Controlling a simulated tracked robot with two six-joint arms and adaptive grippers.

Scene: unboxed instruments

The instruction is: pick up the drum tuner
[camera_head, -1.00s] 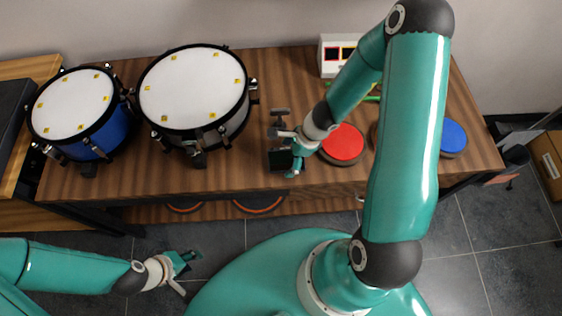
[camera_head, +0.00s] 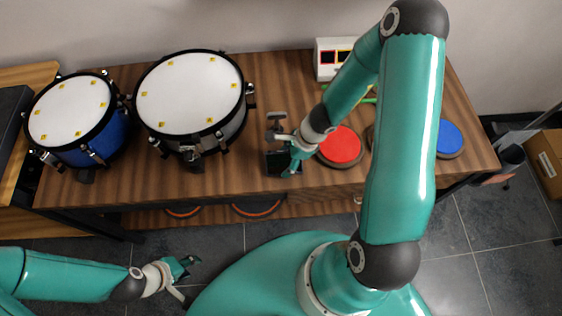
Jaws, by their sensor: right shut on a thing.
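The drum tuner appears to be the small dark box (camera_head: 274,166) near the front of the wooden table, with a grey T-shaped piece (camera_head: 276,118) just behind it. I cannot tell if the two are one object. My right gripper (camera_head: 290,156) reaches down from the right and is shut on the dark box at its right side, partly covering it. The box seems to be at table level. My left gripper (camera_head: 187,279) is open and empty over the floor in front of the table, well away from the tuner.
A blue drum (camera_head: 70,115) and a larger white-headed drum (camera_head: 190,90) stand to the left on the table (camera_head: 110,193). A red pad (camera_head: 340,145) lies close to the right of my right gripper. A blue pad (camera_head: 449,138) and a white box (camera_head: 330,58) are farther right.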

